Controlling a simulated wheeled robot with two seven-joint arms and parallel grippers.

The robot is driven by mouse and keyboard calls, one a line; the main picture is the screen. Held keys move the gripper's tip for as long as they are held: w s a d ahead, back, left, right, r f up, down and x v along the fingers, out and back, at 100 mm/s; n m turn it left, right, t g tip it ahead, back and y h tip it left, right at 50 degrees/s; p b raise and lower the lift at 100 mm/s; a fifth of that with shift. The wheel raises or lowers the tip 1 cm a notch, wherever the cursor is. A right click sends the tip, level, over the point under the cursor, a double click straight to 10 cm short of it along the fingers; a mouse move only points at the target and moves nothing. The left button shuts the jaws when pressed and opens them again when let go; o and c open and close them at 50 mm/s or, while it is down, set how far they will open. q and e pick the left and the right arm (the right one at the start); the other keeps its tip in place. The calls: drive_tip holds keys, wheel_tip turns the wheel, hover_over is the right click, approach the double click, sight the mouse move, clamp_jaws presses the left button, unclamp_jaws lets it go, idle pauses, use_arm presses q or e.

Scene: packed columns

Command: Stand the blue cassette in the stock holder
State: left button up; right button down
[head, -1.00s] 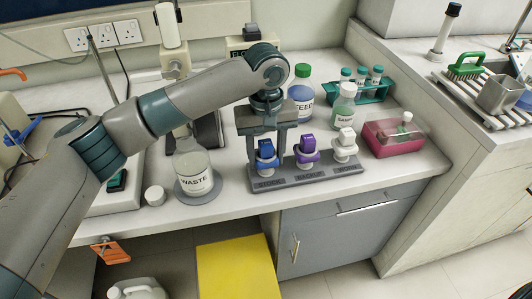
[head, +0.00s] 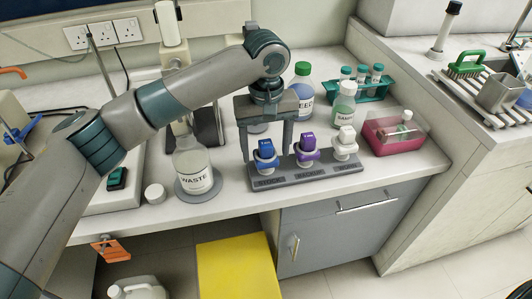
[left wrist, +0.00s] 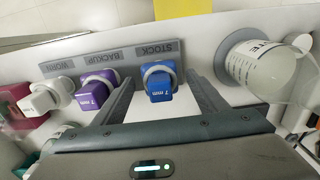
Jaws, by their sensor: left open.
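The blue cassette (head: 266,149) stands upright in the ring of the stock holder (head: 265,172), the left place of a grey rack labelled STOCK. It also shows in the left wrist view (left wrist: 160,86), in the white ring below the STOCK label. My left gripper (head: 268,153) is open, its two fingers spread on either side of the blue cassette and apart from it. In the left wrist view its fingers (left wrist: 163,85) flank the cassette with a gap on each side. My right gripper is not in view.
The waste bottle (head: 193,166) stands left of the rack. A feed bottle (head: 302,92) and a sample bottle (head: 343,103) stand behind; a pink box (head: 390,146) is right.

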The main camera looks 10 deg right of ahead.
use_arm(q)
wheel_tip(320, 180, up, 10)
drive_tip(key=shift+f, duration=0.25)
idle(1.0)
